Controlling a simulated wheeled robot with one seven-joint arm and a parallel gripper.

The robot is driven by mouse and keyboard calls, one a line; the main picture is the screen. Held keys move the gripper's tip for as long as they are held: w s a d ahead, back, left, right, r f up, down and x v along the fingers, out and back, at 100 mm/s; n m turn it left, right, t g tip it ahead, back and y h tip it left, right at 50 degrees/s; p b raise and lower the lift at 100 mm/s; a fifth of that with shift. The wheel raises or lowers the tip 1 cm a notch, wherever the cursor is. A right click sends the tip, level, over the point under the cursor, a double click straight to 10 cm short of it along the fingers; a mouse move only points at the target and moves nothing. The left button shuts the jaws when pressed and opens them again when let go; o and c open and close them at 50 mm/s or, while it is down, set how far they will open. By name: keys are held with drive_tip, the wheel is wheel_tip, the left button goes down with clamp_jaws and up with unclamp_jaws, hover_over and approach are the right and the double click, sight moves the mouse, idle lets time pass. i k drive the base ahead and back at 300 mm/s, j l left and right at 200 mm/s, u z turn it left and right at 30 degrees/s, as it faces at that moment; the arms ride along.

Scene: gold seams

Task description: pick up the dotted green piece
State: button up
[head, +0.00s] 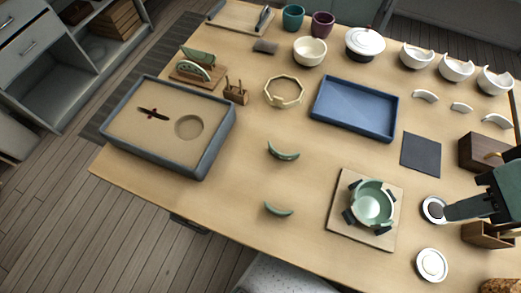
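Two curved green pieces lie apart on the bare middle of the table: an upper one (283,152) and a lower one (278,210). Dots cannot be made out on either at this size, so I cannot tell which is the dotted one. A green bowl with gaps in its wall (373,204) sits among dark clamps on a square wooden board (346,234). My gripper (452,211) comes in from the right edge, over a small white dish (432,218), well right of both pieces. Its finger opening cannot be made out.
A grey-rimmed sand tray (190,166) stands at left, near a wooden rack (190,76) with green pieces. A blue tray (354,110), a dark mat (420,155) and a cream ring (283,101) lie further back. White bowls and shards stand at back right.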

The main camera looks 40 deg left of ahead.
sight(282, 156)
drive_tip(key=u, duration=1.3)
